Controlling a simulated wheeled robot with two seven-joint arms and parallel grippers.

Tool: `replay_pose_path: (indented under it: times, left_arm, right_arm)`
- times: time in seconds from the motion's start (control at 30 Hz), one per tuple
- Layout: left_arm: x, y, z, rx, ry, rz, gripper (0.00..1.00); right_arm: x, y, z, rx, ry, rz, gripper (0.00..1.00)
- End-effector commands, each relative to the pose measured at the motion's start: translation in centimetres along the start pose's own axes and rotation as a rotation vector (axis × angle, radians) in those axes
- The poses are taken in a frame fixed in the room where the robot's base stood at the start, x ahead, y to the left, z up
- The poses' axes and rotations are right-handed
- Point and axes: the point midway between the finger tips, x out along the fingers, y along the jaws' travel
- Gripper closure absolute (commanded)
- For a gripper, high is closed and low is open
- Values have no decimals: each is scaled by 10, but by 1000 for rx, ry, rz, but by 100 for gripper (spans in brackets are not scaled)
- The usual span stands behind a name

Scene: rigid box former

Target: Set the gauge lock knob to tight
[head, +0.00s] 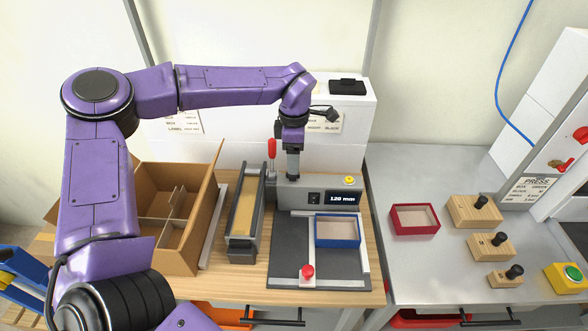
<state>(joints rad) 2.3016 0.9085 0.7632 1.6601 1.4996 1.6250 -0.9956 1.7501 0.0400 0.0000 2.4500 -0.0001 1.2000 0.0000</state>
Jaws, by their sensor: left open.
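The grey gauge housing (351,208) stands at the back of the dark former plate on the wooden table. Its display (342,198) reads 120 mm. A small black switch-like part (314,198) sits left of the display, and a yellow button (349,180) is on top. My left gripper (292,176) points down at the left end of the housing, close to its top. It is open; its fingertips are small in this view. I cannot tell which part is the lock knob; it may be hidden at the gripper. My right gripper is out of view.
A red-handled lever (271,149) stands close left of the gripper. A blue box (338,231) and a red knob (307,271) are on the plate (290,243). A cardboard carton (180,255) is left. A red box (414,219) and knobbed wooden blocks (473,211) are right.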

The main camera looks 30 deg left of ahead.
Motion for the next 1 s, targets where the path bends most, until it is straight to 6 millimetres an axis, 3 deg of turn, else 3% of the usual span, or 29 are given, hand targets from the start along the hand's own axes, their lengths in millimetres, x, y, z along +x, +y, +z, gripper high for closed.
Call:
replay_pose_path:
  times: [0.2,0.3,1.0]
  left_arm:
    - [-44,1,1,1,0,4,35]
    - [-54,0,1,2,1,1,35]
    - [-58,0,0,2,1,-1,35]
  right_arm:
    - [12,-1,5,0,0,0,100]
    - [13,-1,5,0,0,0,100]
    - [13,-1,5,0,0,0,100]
